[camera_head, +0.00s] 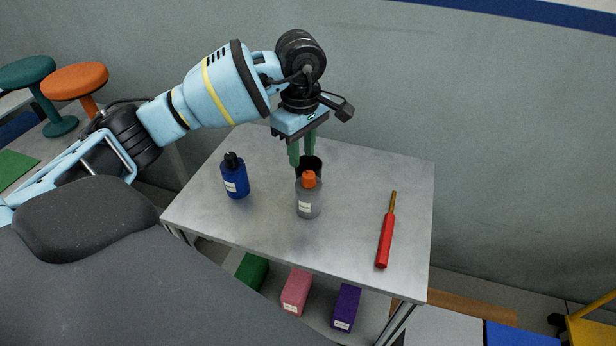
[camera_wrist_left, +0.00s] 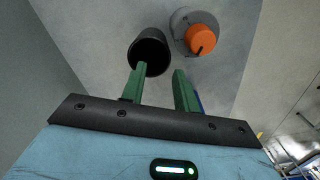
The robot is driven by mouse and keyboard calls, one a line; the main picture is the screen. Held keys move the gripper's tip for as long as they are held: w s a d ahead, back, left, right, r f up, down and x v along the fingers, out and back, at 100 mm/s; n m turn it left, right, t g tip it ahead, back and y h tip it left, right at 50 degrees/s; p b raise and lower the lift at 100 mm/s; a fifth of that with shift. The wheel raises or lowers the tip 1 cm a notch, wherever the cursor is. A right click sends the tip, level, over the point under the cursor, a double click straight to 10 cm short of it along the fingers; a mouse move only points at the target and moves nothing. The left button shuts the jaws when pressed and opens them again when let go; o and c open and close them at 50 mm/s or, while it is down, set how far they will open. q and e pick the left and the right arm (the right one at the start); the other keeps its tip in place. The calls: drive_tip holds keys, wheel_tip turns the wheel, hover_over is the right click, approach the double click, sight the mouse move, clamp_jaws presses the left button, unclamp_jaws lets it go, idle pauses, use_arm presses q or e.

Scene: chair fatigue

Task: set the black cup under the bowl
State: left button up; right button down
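The black cup (camera_head: 314,163) stands on the grey table (camera_head: 360,165), partly hidden behind a grey bottle with an orange cap (camera_head: 309,200). In the left wrist view the dark mouth of the cup (camera_wrist_left: 149,47) shows beside the orange cap (camera_wrist_left: 201,39). My left gripper (camera_head: 302,152) points down at the cup, its green fingers apart with nothing between them. In the left wrist view one fingertip of the gripper (camera_wrist_left: 160,70) overlaps the cup's rim; I cannot tell if they touch. I see no bowl. My right gripper is not in view.
A blue bottle (camera_head: 235,177) stands on the table's left, and a red stick with a brown end (camera_head: 386,236) lies on its right. Green, pink (camera_head: 296,291) and purple boxes sit on the shelf below. A dark chair (camera_head: 120,270) fills the near left.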

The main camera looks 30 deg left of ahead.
sight(301, 170)
use_arm(q)
drive_tip(key=shift+f, duration=0.15)
drive_tip(key=shift+f, duration=1.2)
drive_tip(key=f, duration=0.2)
drive_tip(key=f+p, duration=0.1)
drive_tip(key=f, duration=0.1)
drive_tip(key=shift+s+d, duration=0.15)
drive_tip(key=shift+s, duration=0.25)
drive_tip(key=shift+f, duration=0.6)
clamp_jaws()
